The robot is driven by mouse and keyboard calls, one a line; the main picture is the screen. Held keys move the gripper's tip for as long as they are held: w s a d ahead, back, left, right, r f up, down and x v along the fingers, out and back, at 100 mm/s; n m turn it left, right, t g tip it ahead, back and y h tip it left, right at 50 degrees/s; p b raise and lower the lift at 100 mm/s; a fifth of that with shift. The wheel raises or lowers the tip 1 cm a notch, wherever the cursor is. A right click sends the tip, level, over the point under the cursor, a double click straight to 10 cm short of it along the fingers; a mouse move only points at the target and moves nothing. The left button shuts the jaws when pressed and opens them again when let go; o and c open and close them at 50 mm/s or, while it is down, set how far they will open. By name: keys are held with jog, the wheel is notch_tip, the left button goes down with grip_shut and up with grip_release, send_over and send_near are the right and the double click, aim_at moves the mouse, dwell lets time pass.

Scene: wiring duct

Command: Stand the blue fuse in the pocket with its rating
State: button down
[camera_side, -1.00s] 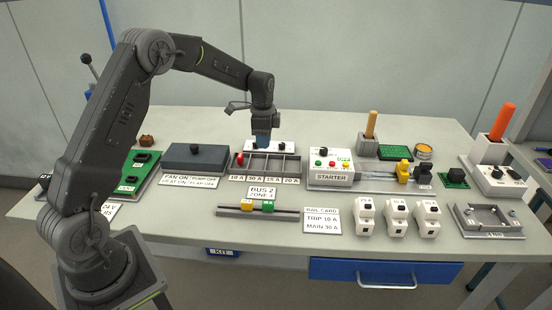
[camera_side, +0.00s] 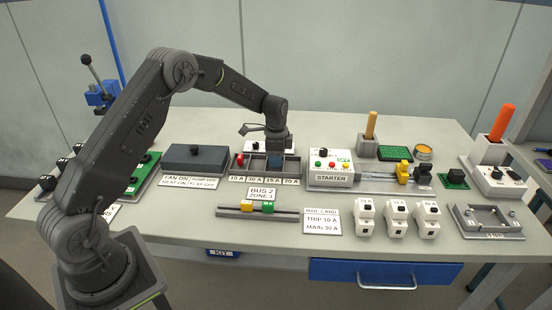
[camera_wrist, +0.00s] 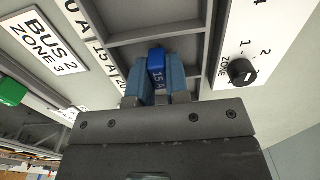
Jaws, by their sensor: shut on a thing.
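The blue fuse (camera_wrist: 157,66), marked 15 A, is between the two blue fingers of my gripper (camera_wrist: 156,84) in the wrist view. My gripper (camera_side: 275,160) is shut on it and points down at the grey pocket tray (camera_side: 249,174). In the side view the gripper is low over the pocket labelled 15 A (camera_side: 273,181). The fingers hide most of the fuse and that pocket, so I cannot tell how deep the fuse sits. A red fuse (camera_side: 240,159) stands in the 10 A pocket at the left.
A white panel with a black zone knob (camera_wrist: 241,72) is close behind the tray. A dark blue-grey box (camera_side: 196,158) stands to the left and the starter unit (camera_side: 331,172) to the right. The BUS 2 card (camera_side: 263,192) and a rail (camera_side: 258,211) lie in front.

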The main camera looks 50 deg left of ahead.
jog(key=c, duration=1.1)
grip_release()
jog(key=s+d+r+n+t, duration=0.1)
jog(key=s+d+r, duration=0.1)
jog(key=r, duration=0.7)
jog(key=s+d+r, duration=0.2)
jog(key=r, duration=0.8)
jog(key=s+d+r+n+t, duration=0.25)
jog(key=s+d+r, duration=0.3)
jog(key=s, duration=0.35)
jog(key=s+d+n+t, duration=0.1)
jog(key=s+d+n, duration=0.1)
jog(key=s, duration=0.7)
jog(key=s+d+f+n+t, duration=0.1)
jog(key=s+d+n, duration=0.2)
jog(key=s, duration=0.7)
jog(key=shift+f, duration=0.2)
jog(key=shift+d+n, duration=0.1)
jog(key=shift+n, duration=0.15)
